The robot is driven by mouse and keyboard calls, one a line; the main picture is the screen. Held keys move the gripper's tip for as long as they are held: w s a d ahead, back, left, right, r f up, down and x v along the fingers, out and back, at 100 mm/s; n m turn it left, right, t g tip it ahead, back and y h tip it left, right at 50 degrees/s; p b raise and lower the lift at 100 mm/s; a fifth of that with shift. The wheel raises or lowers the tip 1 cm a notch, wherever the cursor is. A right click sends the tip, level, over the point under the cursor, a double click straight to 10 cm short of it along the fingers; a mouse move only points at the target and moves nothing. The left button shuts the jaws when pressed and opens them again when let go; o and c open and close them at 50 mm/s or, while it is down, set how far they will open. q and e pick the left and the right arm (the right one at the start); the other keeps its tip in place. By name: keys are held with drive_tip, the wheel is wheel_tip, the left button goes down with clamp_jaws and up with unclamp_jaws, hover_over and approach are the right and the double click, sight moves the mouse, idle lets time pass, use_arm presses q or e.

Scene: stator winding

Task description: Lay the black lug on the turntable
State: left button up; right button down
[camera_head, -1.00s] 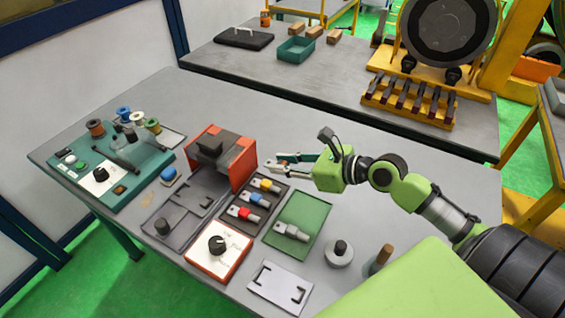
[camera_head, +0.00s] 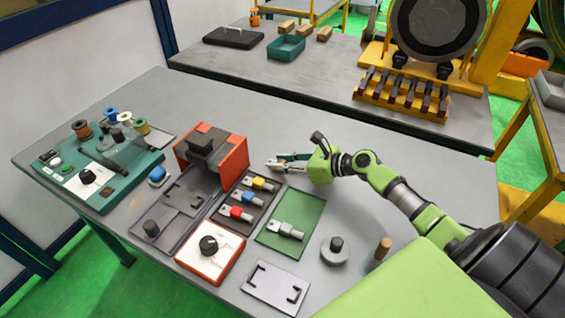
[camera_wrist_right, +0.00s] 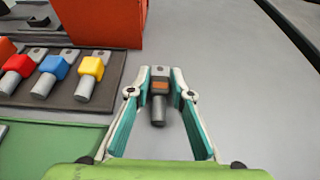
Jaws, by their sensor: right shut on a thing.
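My right gripper (camera_head: 276,162) is low over the grey table, right of the red-orange block. In the right wrist view its fingertips (camera_wrist_right: 160,84) close on both sides of a dark lug (camera_wrist_right: 158,108). This black lug has a flat grey tongue, a dark collar with an orange-brown patch, and a round dark barrel pointing back toward the wrist. I cannot tell whether it touches the table. A round grey disc with a dark knob (camera_head: 334,256) lies at the front, and a large dark disc (camera_head: 439,32) stands upright behind. I cannot tell which is the turntable. My left gripper is out of view.
A dark tray (camera_head: 228,226) holds lugs with red, blue and yellow collars. A green mat (camera_head: 309,208) bears another grey lug (camera_head: 286,230). The red-orange block (camera_head: 237,164) stands close left of the gripper. The table behind the gripper is clear.

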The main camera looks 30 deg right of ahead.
drive_tip(key=c, duration=2.2)
unclamp_jaws()
drive_tip(key=shift+f, duration=0.1)
drive_tip(key=o, duration=0.4)
